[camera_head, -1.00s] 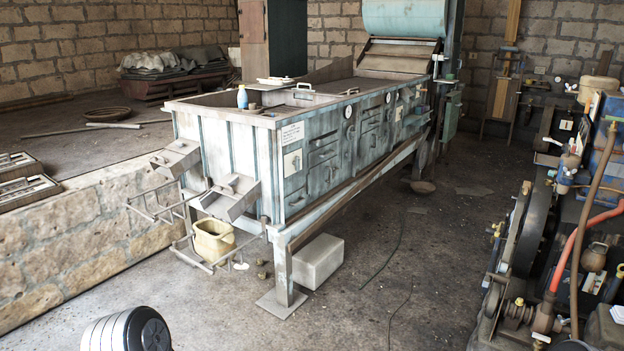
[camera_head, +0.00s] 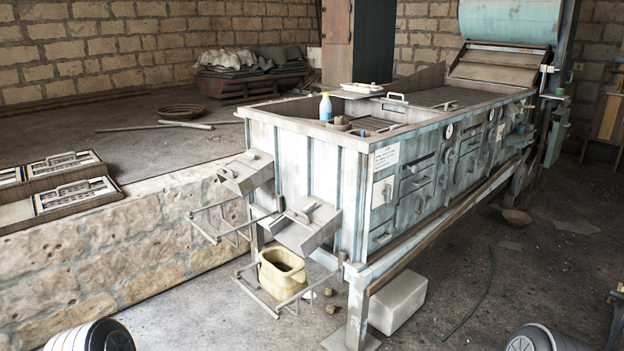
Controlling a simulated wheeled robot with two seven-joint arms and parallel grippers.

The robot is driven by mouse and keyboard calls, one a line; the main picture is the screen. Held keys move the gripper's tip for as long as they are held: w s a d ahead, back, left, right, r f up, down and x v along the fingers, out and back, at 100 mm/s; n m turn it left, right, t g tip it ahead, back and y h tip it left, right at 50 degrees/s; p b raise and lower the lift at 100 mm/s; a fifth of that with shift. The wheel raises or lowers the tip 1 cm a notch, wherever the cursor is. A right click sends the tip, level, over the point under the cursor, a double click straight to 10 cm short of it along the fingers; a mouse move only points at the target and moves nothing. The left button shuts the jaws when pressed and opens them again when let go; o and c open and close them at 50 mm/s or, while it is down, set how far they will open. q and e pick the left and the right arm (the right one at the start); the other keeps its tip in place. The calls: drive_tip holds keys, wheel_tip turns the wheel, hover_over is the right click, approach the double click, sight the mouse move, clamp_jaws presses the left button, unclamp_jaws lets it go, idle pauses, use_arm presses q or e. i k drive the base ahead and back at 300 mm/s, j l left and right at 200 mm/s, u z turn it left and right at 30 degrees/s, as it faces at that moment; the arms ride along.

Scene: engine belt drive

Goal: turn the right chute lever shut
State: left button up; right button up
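The long blue-grey machine (camera_head: 345,190) stands in the middle of the head view. Two sloping metal chutes stick out of its near end: the left chute (camera_head: 246,173) and the right chute (camera_head: 308,230). A small lever (camera_head: 304,212) sits on top of the right chute near its upper end; its exact angle is hard to make out. The left chute has a similar small fitting. Neither of my grippers is in view, and nothing touches the chutes from my side. Rounded parts that look like my own arms show at the bottom left and bottom right edges.
A pale block (camera_head: 398,303) lies under the machine. A low stone wall (camera_head: 110,246) with panels (camera_head: 75,194) runs on the left. The floor in front is mostly clear.

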sight(309, 208)
drive_tip(key=i+j, duration=0.3)
drive_tip(key=i+l+u, duration=0.15)
drive_tip(key=i+l, duration=2.1)
